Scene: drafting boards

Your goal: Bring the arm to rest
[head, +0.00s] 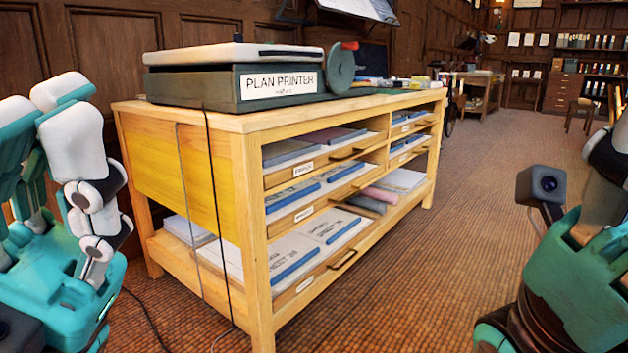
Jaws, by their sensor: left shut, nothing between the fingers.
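My left arm comes in at the left edge, teal and white. Its gripper (48,97) points upward, with its fingers shut and nothing between them. It is apart from the wooden plan chest (188,180), to the left of it in the picture. My right arm shows at the right edge, with a teal wrist and a small dark camera on it. The right gripper (606,160) is partly cut off by the frame edge, so its fingertips are hidden. No held object shows at either arm.
A plan printer (215,82) stands on the chest, with a dark cable hanging down the chest's near side. The open drawers hold papers and blue-edged pads. Brown carpet (450,250) lies clear between the chest and my right arm. Shelves and a chair stand far back.

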